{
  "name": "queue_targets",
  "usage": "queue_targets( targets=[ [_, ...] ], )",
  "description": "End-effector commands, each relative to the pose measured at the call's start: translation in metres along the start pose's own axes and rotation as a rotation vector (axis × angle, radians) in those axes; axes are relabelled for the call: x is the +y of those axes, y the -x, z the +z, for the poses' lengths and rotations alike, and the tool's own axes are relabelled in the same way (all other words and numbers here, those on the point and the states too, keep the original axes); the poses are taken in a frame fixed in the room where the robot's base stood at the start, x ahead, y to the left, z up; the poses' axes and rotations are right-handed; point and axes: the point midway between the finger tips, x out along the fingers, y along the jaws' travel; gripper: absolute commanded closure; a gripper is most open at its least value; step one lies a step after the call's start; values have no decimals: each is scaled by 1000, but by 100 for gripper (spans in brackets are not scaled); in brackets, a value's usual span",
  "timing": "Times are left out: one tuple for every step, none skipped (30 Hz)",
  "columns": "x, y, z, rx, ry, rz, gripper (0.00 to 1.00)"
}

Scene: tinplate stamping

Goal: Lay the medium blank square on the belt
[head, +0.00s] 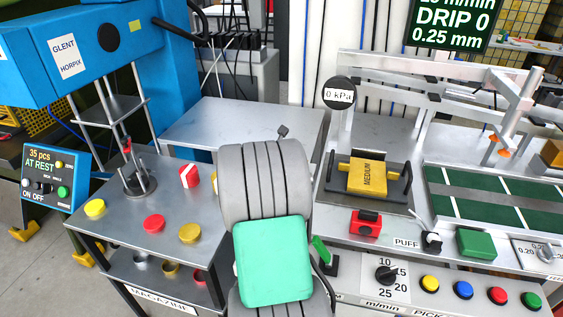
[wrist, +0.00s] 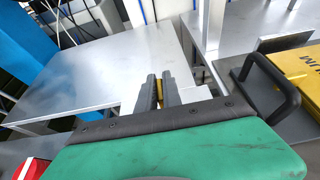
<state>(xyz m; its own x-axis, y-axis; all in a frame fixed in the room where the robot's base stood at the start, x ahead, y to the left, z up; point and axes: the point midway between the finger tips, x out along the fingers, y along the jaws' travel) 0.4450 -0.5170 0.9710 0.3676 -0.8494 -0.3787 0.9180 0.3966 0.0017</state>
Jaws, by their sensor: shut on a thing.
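My gripper (wrist: 158,88) shows in the wrist view with its two dark fingers close together. A narrow yellow piece (wrist: 160,90) shows between the fingers; most of it is hidden, and I cannot tell its full shape or whether it is the medium blank. In the head view my own arm hides most of the gripper. A yellow block marked MEDIUM (head: 367,176) sits in a dark holder (head: 340,190) with side handles, right of my arm. It also shows at the right of the wrist view (wrist: 292,80). The green belt (head: 497,214) with white cross lines lies at the far right, apart from my gripper.
A bare grey table (head: 250,125) lies beyond my arm; it fills the wrist view's left side. A left bench (head: 120,205) holds red and yellow round pieces. A blue machine (head: 90,50) stands behind it. A white frame (head: 430,97) spans above the belt. Buttons line the front right.

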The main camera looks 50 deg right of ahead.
Motion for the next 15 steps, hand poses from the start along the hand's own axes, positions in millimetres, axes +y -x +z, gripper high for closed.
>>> queue_targets(
  targets=[
    [5,-13,-14,9,4,-1,100],
    [8,-20,-18,8,4,-2,100],
    [11,-28,-23,8,4,-2,100],
    [13,-32,-26,7,4,-2,100],
    [15,-37,-28,6,3,-2,100],
    [17,-41,-30,4,2,-2,100],
    [18,-43,-32,4,2,-2,100],
    [19,-45,-32,3,1,-2,100],
    [20,-49,-35,4,2,-2,100],
    [22,-52,-38,5,2,-2,100],
    [22,-54,-42,6,2,-2,100],
    [22,-57,-50,7,3,-2,100],
    [22,-59,-55,7,3,-2,100],
    [22,-60,-60,7,3,-2,100],
    [22,-62,-64,7,2,-2,100]
  ],
)
